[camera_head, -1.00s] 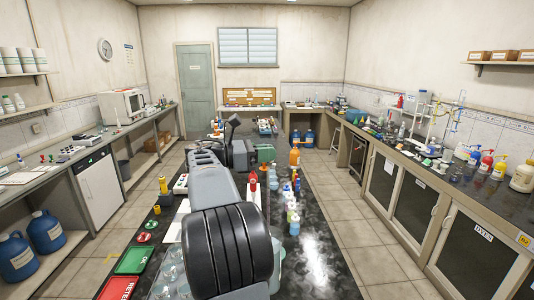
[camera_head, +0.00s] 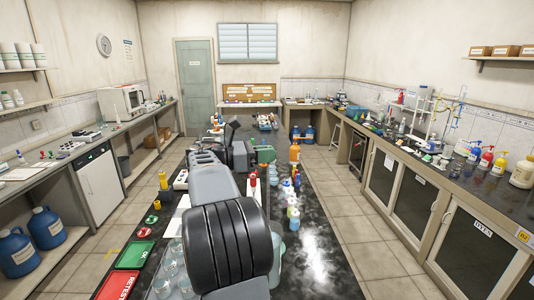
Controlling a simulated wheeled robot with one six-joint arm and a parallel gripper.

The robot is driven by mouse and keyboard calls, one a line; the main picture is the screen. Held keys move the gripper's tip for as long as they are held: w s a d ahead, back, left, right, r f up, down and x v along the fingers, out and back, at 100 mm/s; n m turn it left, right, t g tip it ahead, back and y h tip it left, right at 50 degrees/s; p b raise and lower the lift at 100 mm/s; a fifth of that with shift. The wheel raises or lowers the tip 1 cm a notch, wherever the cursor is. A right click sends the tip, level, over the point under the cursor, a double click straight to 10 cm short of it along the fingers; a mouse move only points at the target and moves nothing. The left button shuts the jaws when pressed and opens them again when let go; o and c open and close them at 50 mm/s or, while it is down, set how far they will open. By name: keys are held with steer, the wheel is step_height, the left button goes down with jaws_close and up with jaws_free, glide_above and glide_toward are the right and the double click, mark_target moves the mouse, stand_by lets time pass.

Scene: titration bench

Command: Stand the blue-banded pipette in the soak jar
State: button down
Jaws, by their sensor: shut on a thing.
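My arm reaches forward over the dark bench (camera_head: 318,262) in the middle of the head view. Its bulk hides my gripper's fingertips and whatever is between them. I cannot make out the blue-banded pipette. I cannot pick out the soak jar for sure; a clear vessel (camera_head: 277,262) shows only in part beside my arm's right edge.
Clear beakers (camera_head: 168,270) stand left of my arm, by a green tray (camera_head: 134,254) and a red tray (camera_head: 117,285). Several bottles, one with a blue body (camera_head: 294,220), line the bench to the right. The bench's right front is bare.

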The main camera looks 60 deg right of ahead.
steer(key=shift+f, duration=0.45)
stand_by(0.3)
steer(key=shift+f+b, duration=4.15)
steer(key=shift+f, duration=5.15)
steer(key=c, duration=1.2)
jaws_free()
steer(key=shift+o, duration=0.2)
steer(key=v, duration=1.4)
steer(key=shift+b, duration=0.4)
steer(key=shift+d, duration=0.1)
